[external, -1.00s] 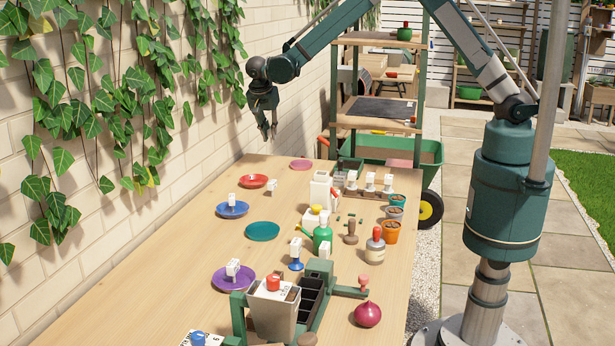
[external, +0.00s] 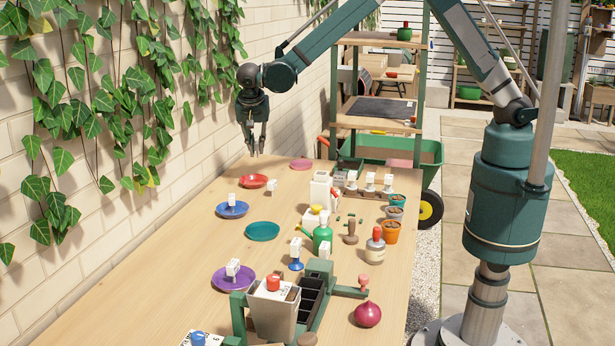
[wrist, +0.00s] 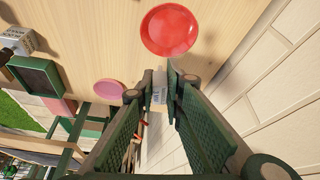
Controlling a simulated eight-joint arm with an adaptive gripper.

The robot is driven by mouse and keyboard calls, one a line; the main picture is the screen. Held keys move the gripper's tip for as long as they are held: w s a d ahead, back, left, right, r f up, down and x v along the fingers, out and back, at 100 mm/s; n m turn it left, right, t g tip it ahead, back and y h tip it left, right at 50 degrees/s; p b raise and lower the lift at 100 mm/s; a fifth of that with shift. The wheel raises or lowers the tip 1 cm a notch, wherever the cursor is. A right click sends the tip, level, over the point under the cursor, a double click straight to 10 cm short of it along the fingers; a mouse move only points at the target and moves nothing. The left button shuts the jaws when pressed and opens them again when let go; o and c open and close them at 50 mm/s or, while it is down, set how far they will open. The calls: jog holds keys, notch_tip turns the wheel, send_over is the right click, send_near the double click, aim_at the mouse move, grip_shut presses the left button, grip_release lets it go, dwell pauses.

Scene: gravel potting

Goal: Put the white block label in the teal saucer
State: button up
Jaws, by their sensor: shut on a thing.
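My gripper (external: 254,152) is raised over the far left end of the table, pointing down. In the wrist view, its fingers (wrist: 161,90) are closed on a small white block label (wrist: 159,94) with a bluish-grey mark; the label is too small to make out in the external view. The teal saucer (external: 262,238) lies empty on the table, nearer the camera than the gripper.
The red saucer also shows in the wrist view (wrist: 170,30), with the pink saucer (wrist: 109,91). The brick wall (external: 130,190) runs close along the left. A green watering can (external: 322,236), pots and several stamps crowd the right side.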

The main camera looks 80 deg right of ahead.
jog(key=s+a+n+b, duration=0.1)
jog(key=s+a, duration=0.4)
jog(key=a, duration=0.6)
jog(key=s+a+n+t, duration=0.1)
jog(key=s+a+n, duration=0.2)
jog(key=a, duration=0.9)
jog(key=s+a+n+t+y+b, duration=0.1)
jog(key=s+a+n, duration=0.1)
jog(key=s+a, duration=0.5)
jog(key=a, duration=0.5)
jog(key=shift+a+r+b, duration=0.2)
jog(key=shift+a+b, duration=0.05)
jog(key=shift+b, duration=0.05)
jog(key=shift+s+f, duration=0.1)
jog(key=shift+f, duration=0.05)
send_near(261, 231)
jog(key=shift+w+d+f+b, duration=0.3)
jog(key=shift+w+d+b, duration=0.05)
jog(key=shift+w+d, duration=0.2)
jog(key=shift+f, duration=1.85)
jog(key=shift+f+b, duration=0.2)
jog(key=shift+b, duration=0.2)
jog(key=o, duration=0.7)
